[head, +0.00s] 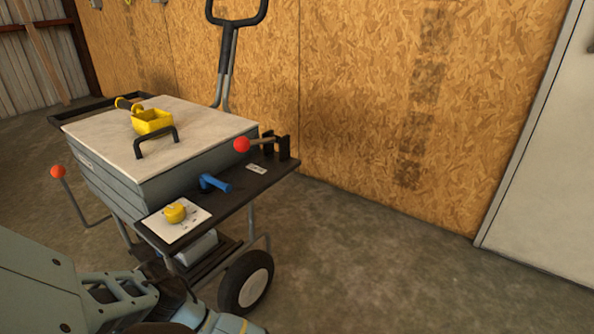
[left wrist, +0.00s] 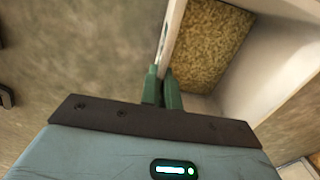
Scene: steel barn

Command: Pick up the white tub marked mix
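The white tub (left wrist: 275,60) shows in the left wrist view at the upper right, with a coarse tan, grainy fill (left wrist: 210,45) inside. Its marking is not readable from here. My left gripper (left wrist: 161,78) has its two green fingers close together, one on each side of the tub's near wall, and appears shut on it. In the head view my left arm comes in at the lower left; its fingers and the tub cannot be made out there. My right gripper is in neither view.
A chipboard wall (head: 400,100) and white door (head: 545,160) lie behind. The concrete floor at right is clear.

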